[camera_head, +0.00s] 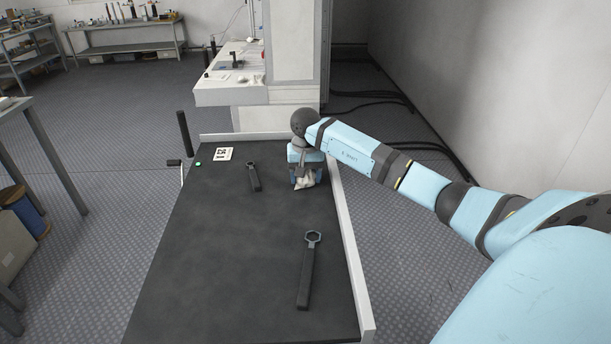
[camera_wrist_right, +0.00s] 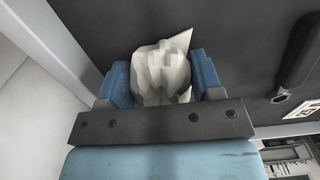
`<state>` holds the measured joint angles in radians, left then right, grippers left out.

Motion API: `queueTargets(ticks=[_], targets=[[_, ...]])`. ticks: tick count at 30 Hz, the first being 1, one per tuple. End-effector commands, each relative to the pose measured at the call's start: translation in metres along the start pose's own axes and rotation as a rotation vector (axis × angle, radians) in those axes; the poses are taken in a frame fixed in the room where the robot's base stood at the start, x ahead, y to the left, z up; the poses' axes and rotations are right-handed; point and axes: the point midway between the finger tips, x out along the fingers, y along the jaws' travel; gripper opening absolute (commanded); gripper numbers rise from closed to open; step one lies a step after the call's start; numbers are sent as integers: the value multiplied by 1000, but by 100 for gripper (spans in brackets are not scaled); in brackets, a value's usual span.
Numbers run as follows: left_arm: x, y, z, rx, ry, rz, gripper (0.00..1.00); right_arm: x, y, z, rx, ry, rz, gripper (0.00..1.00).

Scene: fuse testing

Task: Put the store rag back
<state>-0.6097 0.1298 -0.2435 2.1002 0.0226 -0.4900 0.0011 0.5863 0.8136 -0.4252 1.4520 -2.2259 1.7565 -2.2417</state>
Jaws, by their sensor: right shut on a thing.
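The rag (camera_head: 305,180) is a crumpled off-white cloth near the far right corner of the dark cart top. My right gripper (camera_head: 306,172) is shut on it, pointing down at the cart top. In the right wrist view the rag (camera_wrist_right: 162,73) bulges between the two blue fingers of my right gripper (camera_wrist_right: 160,85). I cannot tell whether the rag touches the surface. My left gripper is not in view.
The dark cart top (camera_head: 230,260) has a raised white edge (camera_head: 349,250) on the right. A white marker card (camera_head: 224,154) lies at the far left. A white workbench (camera_head: 228,95) stands beyond.

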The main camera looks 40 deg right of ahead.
Motion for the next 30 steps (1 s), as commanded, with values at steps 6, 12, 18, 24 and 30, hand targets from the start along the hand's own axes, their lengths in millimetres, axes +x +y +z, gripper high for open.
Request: queueTargets(ticks=[6, 12, 18, 24, 30], targets=[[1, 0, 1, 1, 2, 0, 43, 3, 0, 0, 0, 0, 0, 72], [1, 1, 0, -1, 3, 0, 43, 3, 0, 0, 0, -1, 0, 86], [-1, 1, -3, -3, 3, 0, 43, -2, 0, 0, 0, -1, -1, 86], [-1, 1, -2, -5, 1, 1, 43, -32, 0, -1, 0, 5, 0, 86], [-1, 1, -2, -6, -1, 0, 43, -77, 0, -1, 0, 4, -1, 86]])
